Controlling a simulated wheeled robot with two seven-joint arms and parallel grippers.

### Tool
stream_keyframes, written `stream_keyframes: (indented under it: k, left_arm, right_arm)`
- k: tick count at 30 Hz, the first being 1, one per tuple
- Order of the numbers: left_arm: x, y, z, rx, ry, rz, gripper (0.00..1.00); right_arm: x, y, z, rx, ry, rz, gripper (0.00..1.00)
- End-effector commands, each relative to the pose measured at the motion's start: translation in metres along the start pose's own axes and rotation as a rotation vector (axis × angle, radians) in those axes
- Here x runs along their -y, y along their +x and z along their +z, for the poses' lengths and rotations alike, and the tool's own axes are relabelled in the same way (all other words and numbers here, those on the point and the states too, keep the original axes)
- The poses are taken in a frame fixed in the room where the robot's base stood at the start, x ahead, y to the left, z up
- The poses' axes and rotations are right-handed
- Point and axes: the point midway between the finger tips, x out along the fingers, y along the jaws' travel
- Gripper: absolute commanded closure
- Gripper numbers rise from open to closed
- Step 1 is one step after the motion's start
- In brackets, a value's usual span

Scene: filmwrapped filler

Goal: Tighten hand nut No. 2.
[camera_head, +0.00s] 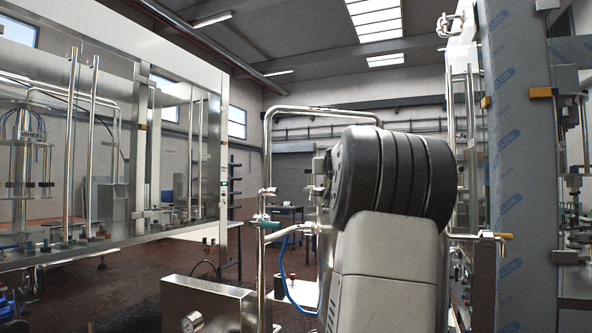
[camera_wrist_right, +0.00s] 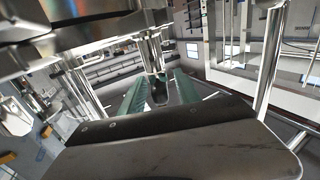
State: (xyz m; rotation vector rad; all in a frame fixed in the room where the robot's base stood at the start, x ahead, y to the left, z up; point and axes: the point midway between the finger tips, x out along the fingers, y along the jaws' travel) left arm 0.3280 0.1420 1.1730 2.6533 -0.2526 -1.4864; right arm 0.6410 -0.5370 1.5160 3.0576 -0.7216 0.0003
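In the right wrist view, my right gripper (camera_wrist_right: 159,78) has its two green fingers spread apart. A small dark knob-like part (camera_wrist_right: 160,92) at the end of a shiny vertical rod (camera_wrist_right: 152,52) shows between the fingers, with visible gaps on both sides. I cannot tell how far it is from the fingers in depth. It may be a hand nut, but no number is readable. In the head view, my arm's dark joint and grey link fill the middle, and neither gripper can be made out. My left gripper is in neither view.
A glass-fronted machine frame (camera_head: 146,210) stands at the left. A post wrapped in blue printed film (camera_head: 518,170) stands at the right. A bent metal pipe (camera_head: 266,150) and a steel box with a gauge (camera_head: 215,302) are beside my arm. Steel rods crowd the right wrist view.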

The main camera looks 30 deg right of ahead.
Motion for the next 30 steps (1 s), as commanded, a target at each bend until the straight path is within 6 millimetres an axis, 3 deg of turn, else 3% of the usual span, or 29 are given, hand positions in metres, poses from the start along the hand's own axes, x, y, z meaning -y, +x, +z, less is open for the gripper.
stream_keyframes:
  k: [3, 9, 20, 30]
  left_arm:
    - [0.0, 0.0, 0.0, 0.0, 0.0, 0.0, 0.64]
    - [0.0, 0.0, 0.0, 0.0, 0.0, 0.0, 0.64]
    - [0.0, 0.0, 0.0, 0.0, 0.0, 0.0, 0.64]
    - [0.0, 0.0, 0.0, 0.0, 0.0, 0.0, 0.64]
  right_arm:
    - [0.0001, -0.0001, 0.0001, 0.0, 0.0, 0.0, 0.61]
    - [0.0002, -0.0001, 0.0002, 0.0, 0.0, 0.0, 1.0]
    - [0.002, 0.0004, -0.0014, -0.005, 0.0, 0.023, 1.0]
    - [0.0029, 0.0012, -0.0007, -0.001, 0.001, 0.221, 1.0]
